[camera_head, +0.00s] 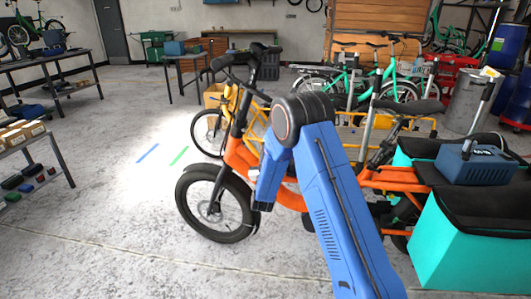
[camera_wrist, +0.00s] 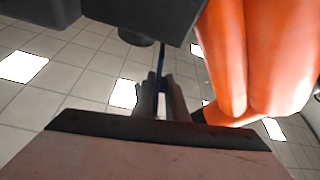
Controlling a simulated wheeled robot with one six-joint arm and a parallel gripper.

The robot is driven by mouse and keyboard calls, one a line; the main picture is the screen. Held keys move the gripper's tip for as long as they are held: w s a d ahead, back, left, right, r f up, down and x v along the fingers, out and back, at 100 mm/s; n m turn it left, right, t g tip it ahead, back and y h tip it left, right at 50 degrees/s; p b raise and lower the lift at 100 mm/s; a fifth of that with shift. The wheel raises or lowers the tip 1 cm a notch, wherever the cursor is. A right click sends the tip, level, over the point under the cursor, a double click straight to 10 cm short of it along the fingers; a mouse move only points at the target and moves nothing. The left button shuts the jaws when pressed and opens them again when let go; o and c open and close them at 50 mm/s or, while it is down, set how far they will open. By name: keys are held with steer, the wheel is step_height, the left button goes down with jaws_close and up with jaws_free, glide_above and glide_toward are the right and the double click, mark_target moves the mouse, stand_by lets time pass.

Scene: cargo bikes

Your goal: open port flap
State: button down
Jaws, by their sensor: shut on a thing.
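The orange cargo bike (camera_head: 240,155) stands in the middle of the room, its front wheel to the left. My blue arm crosses in front of its frame. My gripper (camera_head: 262,205) is low beside the orange frame, behind the front wheel, and is small and dark there. In the wrist view, the two dark fingers of my gripper (camera_wrist: 163,98) are close together beside the smooth orange frame (camera_wrist: 262,60). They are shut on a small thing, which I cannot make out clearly. I cannot pick out the port flap; the fingers and arm hide that area.
Teal bags (camera_head: 465,245) hang at the bike's rear, with a blue box (camera_head: 475,165) on top. A yellow bike (camera_head: 212,125) and a green bike (camera_head: 400,88) stand behind. Tables are at the left. The concrete floor (camera_head: 110,225) at the front left is clear.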

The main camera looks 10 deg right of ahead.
steer(key=c, duration=1.8)
jaws_free()
steer(key=shift+o, duration=0.2)
steer(key=v, duration=1.7)
steer(key=shift+s, duration=0.15)
steer(key=shift+a+f, duration=0.1)
steer(key=shift+a, duration=0.05)
